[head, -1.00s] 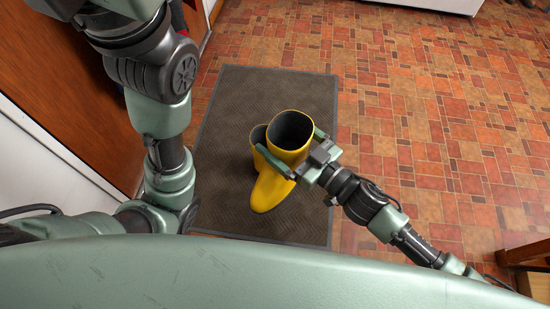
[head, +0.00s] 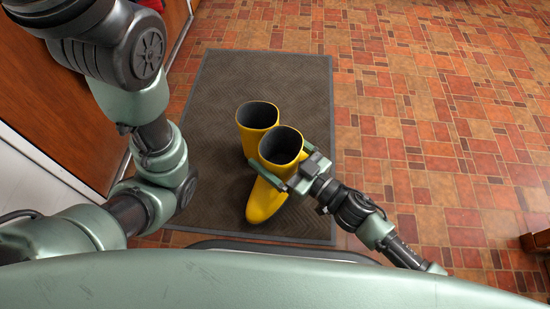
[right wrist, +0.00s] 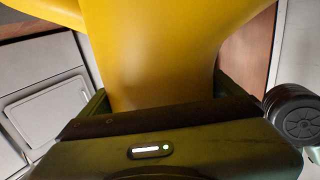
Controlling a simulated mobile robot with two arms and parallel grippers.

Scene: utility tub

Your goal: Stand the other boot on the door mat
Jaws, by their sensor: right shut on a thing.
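Two yellow boots with dark grey insides show in the head view. The other boot (head: 282,146) is in my right gripper (head: 293,168), which is shut on its shaft. It looks upright, with its toe towards me, over the dark door mat (head: 220,100). I cannot tell whether its sole touches the mat. The first boot (head: 254,138) stands on the mat just behind and left of it, partly hidden by it. In the right wrist view the held boot (right wrist: 150,50) fills the space between the fingers. My left arm is at the left; its gripper is out of view.
A brown wooden door (head: 75,110) and a white panel (head: 35,160) border the mat's left side. Red-orange tiled floor (head: 440,120) lies open on the right. A small wooden piece (head: 538,240) is at the right edge. The mat's far half is bare.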

